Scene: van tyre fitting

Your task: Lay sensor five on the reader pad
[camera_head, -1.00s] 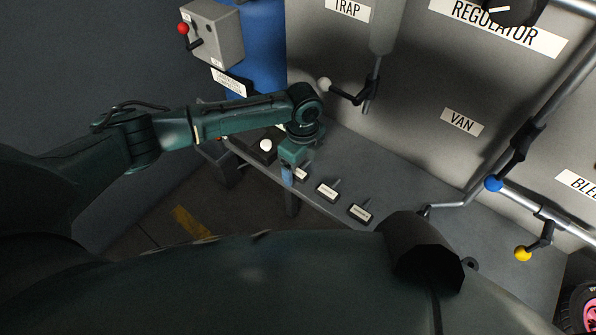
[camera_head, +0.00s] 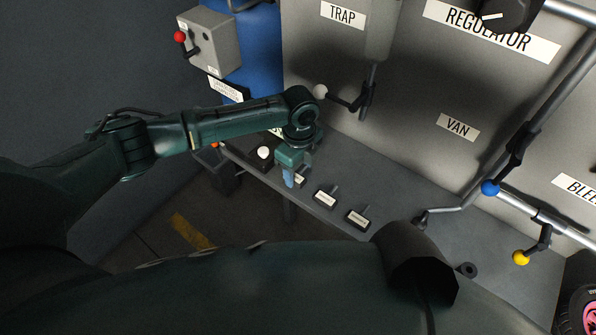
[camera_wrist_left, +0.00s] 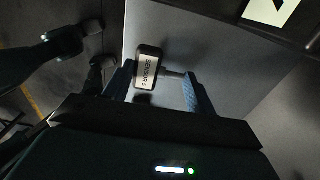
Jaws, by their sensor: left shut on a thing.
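Sensor five (camera_wrist_left: 148,70), a small dark block with a white label reading "SENSOR 5" and a short stem to the right, shows in the left wrist view between my left gripper's (camera_wrist_left: 157,88) fingers. The left gripper is shut on it. In the head view the left gripper (camera_head: 289,177) points down at the bench's front edge, and the labelled block (camera_head: 300,180) partly shows beside its fingers. I cannot tell whether it touches the bench. I cannot make out which thing is the reader pad. My right gripper is not in view.
Two more labelled sensors (camera_head: 325,197) (camera_head: 359,218) lie on the grey bench (camera_head: 400,185) to the right. A dark box with a white knob (camera_head: 264,153) stands just left of the gripper. The bench's middle is clear.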

